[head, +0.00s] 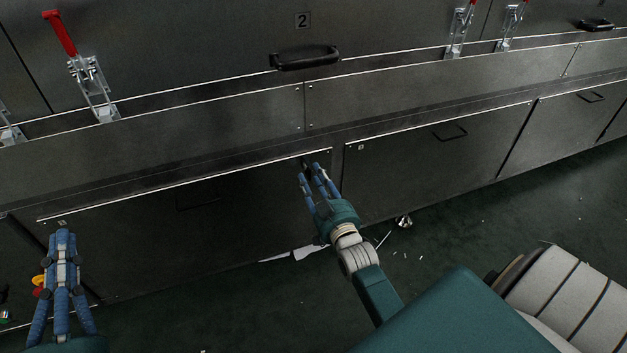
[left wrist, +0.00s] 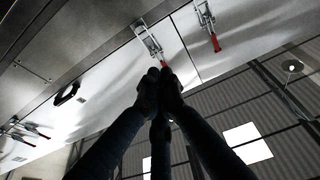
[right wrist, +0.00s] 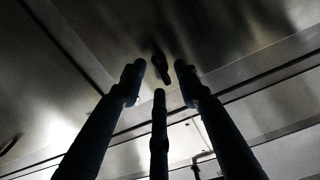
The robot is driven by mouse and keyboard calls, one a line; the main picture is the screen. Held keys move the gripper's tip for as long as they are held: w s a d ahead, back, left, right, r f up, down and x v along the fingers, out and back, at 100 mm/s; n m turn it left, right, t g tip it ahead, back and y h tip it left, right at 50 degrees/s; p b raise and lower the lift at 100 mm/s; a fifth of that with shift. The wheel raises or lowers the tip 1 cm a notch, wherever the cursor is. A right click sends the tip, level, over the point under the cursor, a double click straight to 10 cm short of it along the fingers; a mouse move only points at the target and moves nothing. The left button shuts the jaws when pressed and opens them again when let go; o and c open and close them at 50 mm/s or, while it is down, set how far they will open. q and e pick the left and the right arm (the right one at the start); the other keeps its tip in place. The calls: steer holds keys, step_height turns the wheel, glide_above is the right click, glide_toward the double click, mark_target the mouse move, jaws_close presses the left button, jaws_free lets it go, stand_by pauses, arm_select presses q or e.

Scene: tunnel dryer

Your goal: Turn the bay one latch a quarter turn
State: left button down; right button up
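A small dark latch (right wrist: 161,66) shows in the right wrist view, just beyond the fingertips. In the head view it is mostly hidden by my right gripper (head: 314,170), at the upper right corner of a lower panel (head: 240,215). My right gripper is open, its fingers spread on both sides of the latch; I cannot tell whether they touch it. My left gripper (head: 62,238) is shut and empty, its fingers together in the left wrist view (left wrist: 158,76). It is low at the left of the head view. I cannot read which bay this is.
Above is a panel marked 2 (head: 303,20) with a black handle (head: 305,58). Red-handled toggle clamps (head: 88,85) stand along the ledge. Another lower panel (head: 440,150) has a small handle. White scraps (head: 300,253) lie on the dark floor.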

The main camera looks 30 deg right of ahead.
arm_select(q)
steer(key=shift+s+r, duration=0.1)
steer(key=shift+r, duration=0.25)
arm_select(e)
steer(key=shift+w, duration=0.2)
jaws_close()
